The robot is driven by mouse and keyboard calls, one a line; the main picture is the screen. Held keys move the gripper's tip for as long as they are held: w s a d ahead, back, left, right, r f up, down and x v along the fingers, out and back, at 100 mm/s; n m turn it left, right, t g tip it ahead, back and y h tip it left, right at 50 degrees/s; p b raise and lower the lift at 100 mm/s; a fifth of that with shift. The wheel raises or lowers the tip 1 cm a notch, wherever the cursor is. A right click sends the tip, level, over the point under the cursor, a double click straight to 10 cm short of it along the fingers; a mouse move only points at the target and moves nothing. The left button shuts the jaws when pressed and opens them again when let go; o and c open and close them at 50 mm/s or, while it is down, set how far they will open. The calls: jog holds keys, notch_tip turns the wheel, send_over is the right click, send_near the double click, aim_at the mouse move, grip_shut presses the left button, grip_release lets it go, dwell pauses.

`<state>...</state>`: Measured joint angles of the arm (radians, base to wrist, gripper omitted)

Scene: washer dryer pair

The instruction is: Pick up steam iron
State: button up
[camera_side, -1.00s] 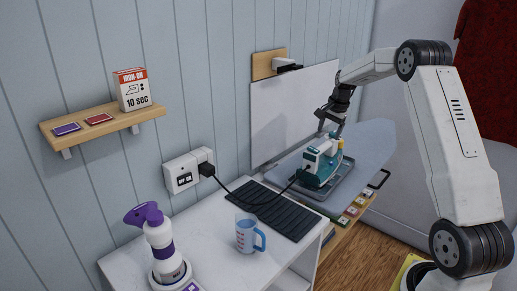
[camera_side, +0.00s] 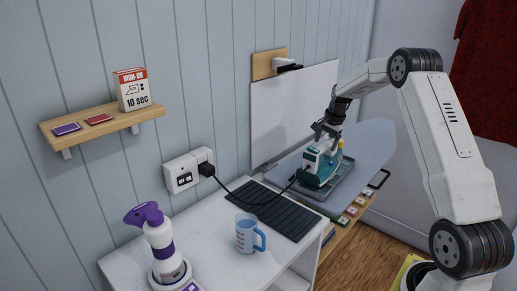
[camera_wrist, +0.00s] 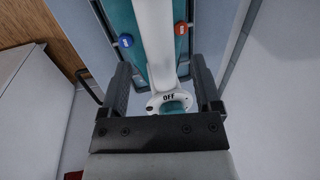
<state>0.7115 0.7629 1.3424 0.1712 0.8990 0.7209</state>
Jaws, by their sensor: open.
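The white and teal steam iron (camera_side: 313,166) rests on a grey tray (camera_side: 330,200) at the near end of the ironing board. In the wrist view its white handle (camera_wrist: 154,35) lies between my fingers, with an "OFF" label at its near end. My gripper (camera_side: 325,131) is open just above the iron, and its jaws (camera_wrist: 161,72) straddle the handle with a gap on both sides. Whether the fingertips are level with the handle or still above it I cannot tell. The iron's black cord (camera_side: 260,203) runs to the wall socket.
The ironing board (camera_side: 372,145) extends behind the iron. A white upright panel (camera_side: 290,112) stands close on its left.

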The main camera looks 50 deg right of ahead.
aim_at(327, 154)
jog(key=shift+w+f, duration=0.25)
jog(key=shift+f, duration=0.9)
jog(key=shift+w+f, duration=0.25)
jog(key=shift+f, duration=0.9)
jog(key=shift+c, duration=0.2)
grip_shut()
jog(key=shift+w+r, duration=0.1)
jog(key=shift+r, duration=0.1)
